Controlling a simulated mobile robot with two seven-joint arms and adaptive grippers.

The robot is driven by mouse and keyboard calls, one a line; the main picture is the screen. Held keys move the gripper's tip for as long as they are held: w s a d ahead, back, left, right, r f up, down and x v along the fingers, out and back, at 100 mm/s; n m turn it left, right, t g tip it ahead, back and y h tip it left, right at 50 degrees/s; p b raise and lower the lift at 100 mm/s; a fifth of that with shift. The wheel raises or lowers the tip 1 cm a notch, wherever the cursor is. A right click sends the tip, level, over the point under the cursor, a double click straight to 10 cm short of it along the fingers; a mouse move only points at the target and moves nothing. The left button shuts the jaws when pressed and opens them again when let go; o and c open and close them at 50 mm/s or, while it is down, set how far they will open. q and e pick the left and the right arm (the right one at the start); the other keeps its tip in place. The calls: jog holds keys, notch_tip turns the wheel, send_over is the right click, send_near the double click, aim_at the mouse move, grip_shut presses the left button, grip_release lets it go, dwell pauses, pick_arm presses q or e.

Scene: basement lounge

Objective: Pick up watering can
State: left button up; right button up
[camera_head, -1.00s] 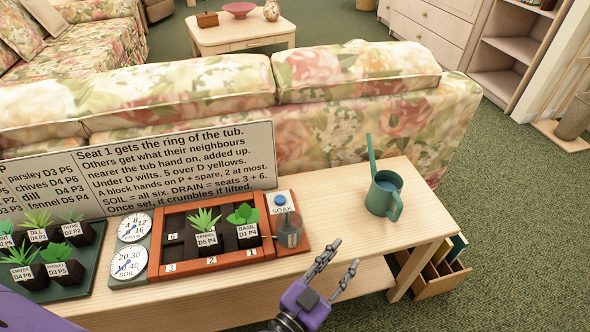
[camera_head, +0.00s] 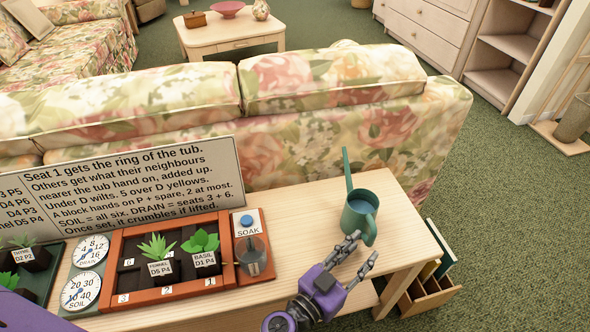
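The green watering can (camera_head: 358,213) stands upright on the right part of the wooden console table, with bluish water showing in its open top. Its long spout points to the back and its handle is on the near right side. My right gripper (camera_head: 361,256) is open and empty, with its fingers just in front of the can's handle. Whether a finger touches the handle I cannot tell. My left gripper is not in view; a purple part of mine shows at the lower left corner.
An orange-brown planter tray (camera_head: 116,255) holds plant blocks labelled fennel (camera_head: 158,258) and basil (camera_head: 203,251). Two dials and a text sign (camera_head: 150,185) are left. A floral sofa (camera_head: 330,130) backs the table.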

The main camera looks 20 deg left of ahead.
aim_at(368, 243)
jog(key=shift+x, duration=1.55)
jog(key=shift+a, duration=0.1)
jog(key=shift+c, duration=0.5)
grip_shut()
jog(key=shift+r, duration=0.1)
